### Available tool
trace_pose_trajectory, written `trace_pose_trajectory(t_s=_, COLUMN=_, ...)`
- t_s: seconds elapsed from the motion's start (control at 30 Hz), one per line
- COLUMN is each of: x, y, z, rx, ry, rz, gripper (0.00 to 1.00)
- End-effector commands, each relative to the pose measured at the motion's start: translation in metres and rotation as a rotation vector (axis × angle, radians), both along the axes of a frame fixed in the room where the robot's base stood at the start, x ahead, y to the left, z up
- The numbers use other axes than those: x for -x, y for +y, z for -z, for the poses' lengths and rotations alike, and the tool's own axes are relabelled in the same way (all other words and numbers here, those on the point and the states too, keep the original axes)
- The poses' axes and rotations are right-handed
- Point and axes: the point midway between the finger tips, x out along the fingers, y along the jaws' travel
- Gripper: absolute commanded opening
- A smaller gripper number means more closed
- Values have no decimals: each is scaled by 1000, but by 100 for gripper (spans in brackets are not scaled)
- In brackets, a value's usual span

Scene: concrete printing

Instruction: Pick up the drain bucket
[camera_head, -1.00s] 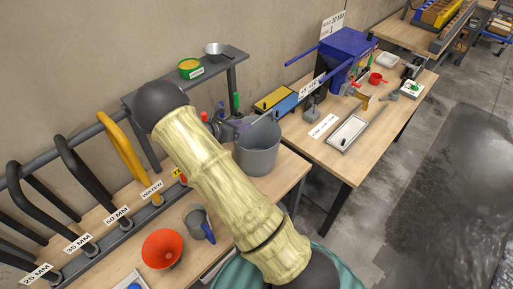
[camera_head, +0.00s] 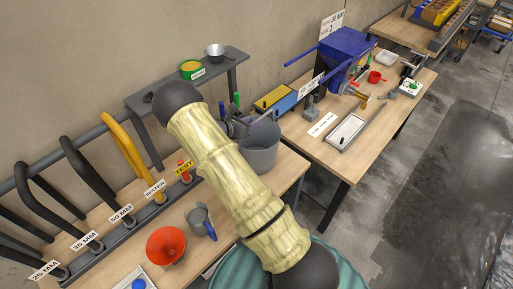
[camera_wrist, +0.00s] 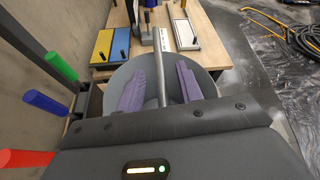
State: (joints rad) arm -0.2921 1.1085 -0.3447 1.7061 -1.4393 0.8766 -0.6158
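The drain bucket (camera_head: 262,155) is a grey pail standing upright at the right end of the near workbench, partly hidden by my arm in the head view. In the wrist view, the bucket (camera_wrist: 207,80) lies below my gripper (camera_wrist: 160,88). Its grey bar-like handle (camera_wrist: 159,68) runs between my two purple fingers. The fingers are apart, with a gap showing on each side of the handle. In the head view, my gripper (camera_head: 245,125) is at the bucket's upper left side.
An orange funnel (camera_head: 166,246) and a grey jug (camera_head: 200,222) stand on the near bench. Coloured upright handles (camera_wrist: 45,102) are left of my gripper. A shelf (camera_head: 190,85) runs along the wall. A second bench (camera_head: 385,118) holds a blue hopper (camera_head: 345,50).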

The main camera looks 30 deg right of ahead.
Motion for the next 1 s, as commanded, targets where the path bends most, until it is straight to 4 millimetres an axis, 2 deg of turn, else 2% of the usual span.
trace_pose_trajectory(t_s=0.27, x=0, y=0, z=0, rx=0, ry=0, rz=1, gripper=34)
trace_pose_trajectory(t_s=0.43, x=0, y=0, z=0, rx=0, ry=0, rz=1, gripper=1)
trace_pose_trajectory(t_s=0.87, x=0, y=0, z=-2, rx=2, ry=-1, rz=1, gripper=0)
trace_pose_trajectory(t_s=1.0, x=0, y=0, z=-8, rx=1, ry=-3, rz=2, gripper=0)
